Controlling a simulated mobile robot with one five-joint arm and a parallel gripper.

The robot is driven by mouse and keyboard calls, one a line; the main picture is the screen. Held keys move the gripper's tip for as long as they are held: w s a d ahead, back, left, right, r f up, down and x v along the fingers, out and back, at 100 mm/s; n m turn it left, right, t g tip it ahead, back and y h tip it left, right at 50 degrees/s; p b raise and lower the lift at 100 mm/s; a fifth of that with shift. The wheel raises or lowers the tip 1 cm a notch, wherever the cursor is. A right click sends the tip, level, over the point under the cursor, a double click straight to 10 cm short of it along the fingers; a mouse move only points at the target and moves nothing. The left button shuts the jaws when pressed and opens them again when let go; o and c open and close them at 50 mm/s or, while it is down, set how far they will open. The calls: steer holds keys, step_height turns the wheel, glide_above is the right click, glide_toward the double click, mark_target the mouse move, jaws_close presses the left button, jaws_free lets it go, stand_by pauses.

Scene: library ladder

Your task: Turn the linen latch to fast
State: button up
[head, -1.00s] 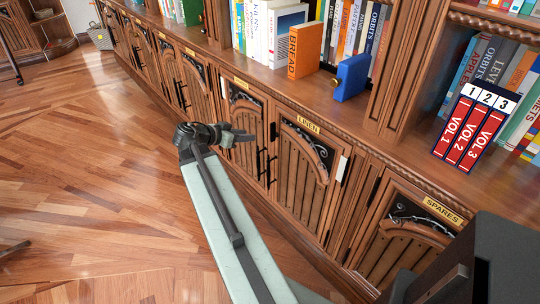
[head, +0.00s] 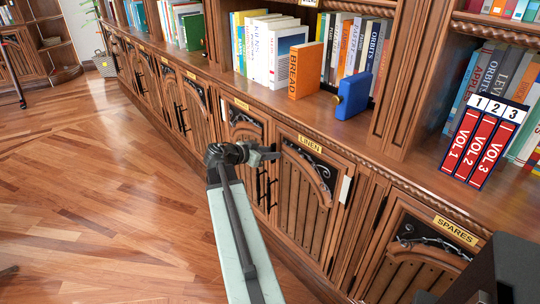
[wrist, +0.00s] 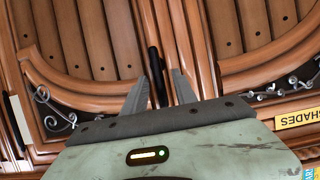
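The linen door (head: 305,200) is a wooden cabinet door under the brass LINEN label (head: 310,144). A slim white upright piece (head: 345,189), perhaps the latch, is on its right edge; its setting cannot be read. In the wrist view, which is upside down, a white piece (wrist: 18,118) shows at the left edge. My gripper (head: 270,156) is in front of the linen door's upper left corner. In the wrist view my gripper's fingers (wrist: 162,90) are apart. A black door handle (wrist: 154,75) shows between them; whether they touch it cannot be told.
A SHADES label (wrist: 300,119) marks the neighbouring door. The SPARES door (head: 415,260) is to the right. A blue box-like object (head: 353,97), an orange book (head: 305,70) and three red volumes (head: 484,143) stand on the ledge above. The wooden floor (head: 100,210) at left is clear.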

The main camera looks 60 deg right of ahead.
jaws_close()
steer(key=shift+w, duration=0.15)
steer(key=shift+w+d+f+n+g+h+b, duration=0.15)
steer(key=shift+w+f+n+g+b, duration=0.4)
steer(key=shift+n+g+b, duration=1.15)
steer(key=shift+w+d+f+n+g+h+b, duration=0.2)
steer(key=shift+w+f+n+g+b, duration=0.4)
steer(key=shift+n+b, duration=2)
steer(key=shift+w+d+f+n+g+h+b, duration=0.15)
steer(key=shift+w+f+n+g+b, duration=0.35)
steer(key=shift+n+g+b, duration=1.3)
steer(key=shift+s+n+t, duration=0.15)
steer(key=shift+n+t, duration=0.25)
steer(key=shift+n, duration=0.3)
